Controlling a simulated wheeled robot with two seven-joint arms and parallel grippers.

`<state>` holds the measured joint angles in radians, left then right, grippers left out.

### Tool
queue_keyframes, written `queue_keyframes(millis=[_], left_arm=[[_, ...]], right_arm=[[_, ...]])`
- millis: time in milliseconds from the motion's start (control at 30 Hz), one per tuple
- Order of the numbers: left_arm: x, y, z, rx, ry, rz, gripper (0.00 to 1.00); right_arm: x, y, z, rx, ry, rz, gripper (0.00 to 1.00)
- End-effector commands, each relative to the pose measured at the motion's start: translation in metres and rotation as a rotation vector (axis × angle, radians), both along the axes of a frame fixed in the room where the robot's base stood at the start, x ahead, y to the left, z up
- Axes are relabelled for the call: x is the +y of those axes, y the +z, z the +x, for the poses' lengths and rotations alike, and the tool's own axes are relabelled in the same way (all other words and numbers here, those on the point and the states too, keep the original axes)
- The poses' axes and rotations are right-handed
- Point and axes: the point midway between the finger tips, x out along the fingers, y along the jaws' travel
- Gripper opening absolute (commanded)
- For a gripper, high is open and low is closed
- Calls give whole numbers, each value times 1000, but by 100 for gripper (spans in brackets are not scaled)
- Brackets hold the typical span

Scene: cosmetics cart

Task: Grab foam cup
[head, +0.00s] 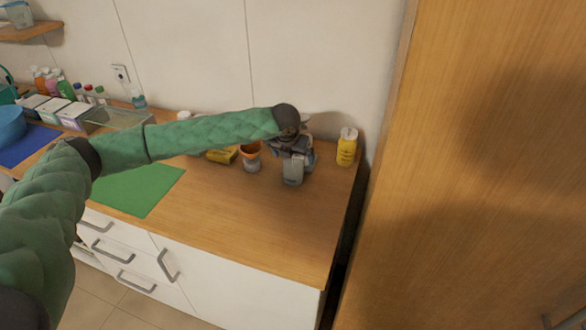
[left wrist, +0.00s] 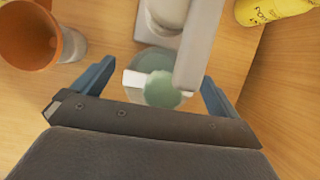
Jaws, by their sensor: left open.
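A pale grey and white appliance-like object with a pale green round part (left wrist: 162,90) sits between my left gripper's fingers in the left wrist view; I cannot tell for sure whether it is or holds the foam cup. Its grey body (head: 292,174) shows below the gripper in the head view. My left gripper (head: 293,156) is open above the counter at the right end, its blue-grey fingers (left wrist: 153,93) on either side of the object. No firm contact shows. My right gripper is out of view.
An orange cup (head: 250,149), with a greyish cup-like part below it, stands just left of the gripper. A yellow bottle (head: 347,147) stands to the right near the counter's end. A tall wooden cabinet (head: 470,160) bounds the right side. The front counter (head: 240,215) is clear.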

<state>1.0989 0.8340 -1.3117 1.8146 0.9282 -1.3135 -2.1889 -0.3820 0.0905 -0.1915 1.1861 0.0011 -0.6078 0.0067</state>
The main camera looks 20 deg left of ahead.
Motion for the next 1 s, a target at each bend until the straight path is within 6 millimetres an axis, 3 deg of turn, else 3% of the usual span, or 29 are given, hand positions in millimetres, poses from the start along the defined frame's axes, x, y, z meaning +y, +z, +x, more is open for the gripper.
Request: queue_keyframes(millis=[167, 567, 1000], left_arm=[[0, 0, 0, 0, 0, 0, 99], [0, 1, 0, -1, 0, 0, 23], [1, 1, 0, -1, 0, 0, 22]], right_arm=[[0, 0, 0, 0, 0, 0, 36], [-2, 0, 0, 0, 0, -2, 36], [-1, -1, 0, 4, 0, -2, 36]])
